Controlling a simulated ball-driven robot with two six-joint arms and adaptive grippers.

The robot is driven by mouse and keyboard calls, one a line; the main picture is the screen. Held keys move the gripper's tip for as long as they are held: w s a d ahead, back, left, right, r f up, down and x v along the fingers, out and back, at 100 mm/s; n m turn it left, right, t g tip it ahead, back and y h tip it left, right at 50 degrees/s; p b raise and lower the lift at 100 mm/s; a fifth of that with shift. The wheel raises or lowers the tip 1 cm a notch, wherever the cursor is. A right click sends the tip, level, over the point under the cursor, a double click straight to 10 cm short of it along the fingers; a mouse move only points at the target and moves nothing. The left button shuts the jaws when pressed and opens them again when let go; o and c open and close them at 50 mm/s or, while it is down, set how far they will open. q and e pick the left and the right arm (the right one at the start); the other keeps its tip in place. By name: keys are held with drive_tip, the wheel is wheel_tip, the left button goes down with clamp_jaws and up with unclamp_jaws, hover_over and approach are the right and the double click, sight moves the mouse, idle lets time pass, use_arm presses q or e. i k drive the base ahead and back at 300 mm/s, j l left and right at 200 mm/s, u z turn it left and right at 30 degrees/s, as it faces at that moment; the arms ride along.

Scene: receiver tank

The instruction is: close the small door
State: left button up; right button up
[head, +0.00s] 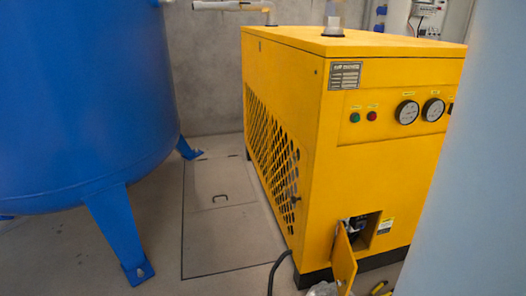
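The small door (344,262) is a yellow panel low on the front of the yellow machine (386,180). It stands open, swung outward from the left side of a small square opening (361,231). Dark parts show inside the opening. The door's lower end is close to the bottom edge of the view. A small greyish object (323,289) is cut off at the bottom edge by the door, and I cannot tell what it is. Neither of my grippers can be made out in the head view.
A large blue tank (80,100) on splayed legs stands at the left. A pale smooth surface (475,170) blocks the right side. A black cable (274,270) curves up near the machine's front left corner. Floor with a hatch (220,185) lies clear between tank and machine.

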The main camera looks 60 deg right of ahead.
sight(344, 265)
drive_tip(key=z, duration=2.55)
